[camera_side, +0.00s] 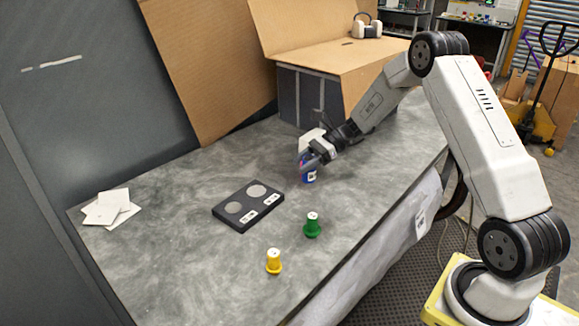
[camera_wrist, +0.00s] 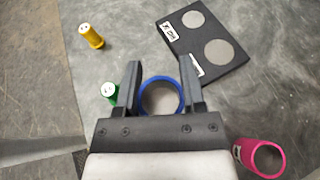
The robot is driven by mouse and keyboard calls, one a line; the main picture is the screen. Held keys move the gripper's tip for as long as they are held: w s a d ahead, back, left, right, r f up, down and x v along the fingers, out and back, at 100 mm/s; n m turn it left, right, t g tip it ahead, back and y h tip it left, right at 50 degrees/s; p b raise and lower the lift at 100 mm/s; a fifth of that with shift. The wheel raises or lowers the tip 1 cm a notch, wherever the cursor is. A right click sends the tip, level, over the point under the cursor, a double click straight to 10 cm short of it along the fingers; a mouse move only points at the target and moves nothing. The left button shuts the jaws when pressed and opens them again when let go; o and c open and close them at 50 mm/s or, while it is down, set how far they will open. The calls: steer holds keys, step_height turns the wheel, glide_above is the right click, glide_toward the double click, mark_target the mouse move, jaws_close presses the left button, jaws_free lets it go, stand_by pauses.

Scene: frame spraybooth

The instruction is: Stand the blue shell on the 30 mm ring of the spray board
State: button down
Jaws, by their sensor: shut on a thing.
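The blue shell (camera_side: 309,175) is a short open tube. In the wrist view its round blue rim (camera_wrist: 161,113) shows between the two fingers of my gripper (camera_wrist: 161,88), which is shut on it. The side view shows my gripper (camera_side: 311,162) above the grey bench; whether the shell touches the bench is hard to tell. The black spray board (camera_side: 238,221) lies apart from the shell, to its left and nearer the camera. It bears a larger grey round (camera_wrist: 220,53) and a smaller one (camera_wrist: 193,18), each beside a white label too small to read surely.
A green piece (camera_side: 312,226) and a yellow piece (camera_side: 274,262) stand near the bench's front edge. A pink shell (camera_wrist: 260,158) lies right of my gripper in the wrist view. White cards (camera_side: 108,207) lie far left; a cardboard box (camera_side: 335,62) stands behind.

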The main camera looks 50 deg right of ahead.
steer(key=w+a, duration=0.7)
glide_above(227, 209)
steer(key=shift+s+f+n+g, duration=0.1)
steer(key=shift+f+n+g, duration=0.2)
steer(key=shift+f, duration=0.4)
steer(key=shift+f, duration=0.2)
steer(key=shift+f, duration=1.75)
steer(key=shift+f, duration=0.95)
steer(key=shift+c, duration=0.5)
jaws_free()
